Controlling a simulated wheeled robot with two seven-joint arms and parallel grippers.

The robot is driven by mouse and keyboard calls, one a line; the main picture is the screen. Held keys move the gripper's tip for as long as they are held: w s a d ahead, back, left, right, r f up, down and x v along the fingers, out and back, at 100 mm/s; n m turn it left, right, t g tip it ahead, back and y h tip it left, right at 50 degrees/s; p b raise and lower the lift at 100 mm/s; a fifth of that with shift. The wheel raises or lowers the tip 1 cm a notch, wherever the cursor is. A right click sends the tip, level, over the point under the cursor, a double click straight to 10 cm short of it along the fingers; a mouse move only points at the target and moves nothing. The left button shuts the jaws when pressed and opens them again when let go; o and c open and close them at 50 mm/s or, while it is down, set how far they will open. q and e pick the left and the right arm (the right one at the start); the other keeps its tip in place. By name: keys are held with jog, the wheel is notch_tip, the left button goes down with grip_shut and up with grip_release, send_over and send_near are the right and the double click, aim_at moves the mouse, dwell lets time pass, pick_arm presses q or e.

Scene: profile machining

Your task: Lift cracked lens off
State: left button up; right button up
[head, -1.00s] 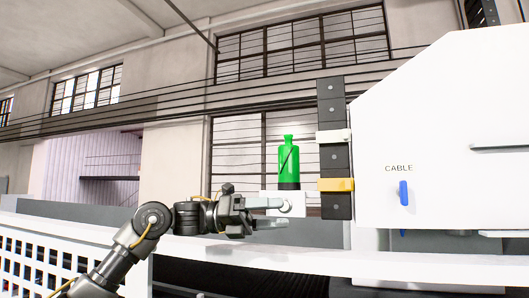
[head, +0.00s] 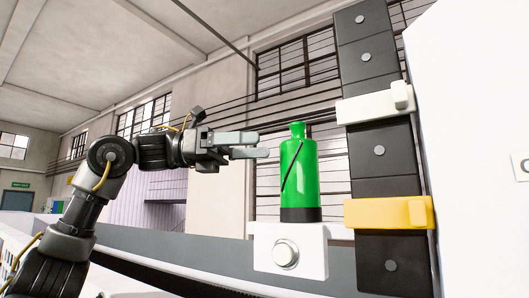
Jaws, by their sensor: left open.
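The green lens (head: 299,172) is bottle-shaped, with a dark diagonal crack line down its front. It stands upright on a black base ring (head: 300,214) on top of a white block (head: 289,247) with a round button. My left gripper (head: 262,145) is open and empty. It points right, at the height of the lens's upper part, with its fingertips a little left of the lens in the picture. I cannot tell the depth gap between them. My right gripper is not in view.
A black upright rail (head: 379,151) stands just right of the lens, with a white clamp (head: 376,104) and a yellow clamp (head: 389,213) on it. A large white machine housing (head: 475,110) fills the right side. The space above the lens looks clear.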

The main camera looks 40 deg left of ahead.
aim_at(309, 143)
pick_arm(q)
jog(key=p+x, duration=0.2)
jog(key=x, duration=0.7)
jog(key=shift+d+r+p, duration=0.15)
jog(key=shift+d+p, duration=0.15)
jog(key=shift+d, duration=0.3)
jog(key=shift+w+d, duration=0.25)
jog(key=shift+w, duration=0.05)
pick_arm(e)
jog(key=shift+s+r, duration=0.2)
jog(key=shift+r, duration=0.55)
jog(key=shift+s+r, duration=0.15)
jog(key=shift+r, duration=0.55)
pick_arm(q)
jog(key=shift+c, duration=0.3)
jog(key=c, duration=1.1)
jog(key=shift+r, duration=1.35)
jog(key=shift+r, duration=0.2)
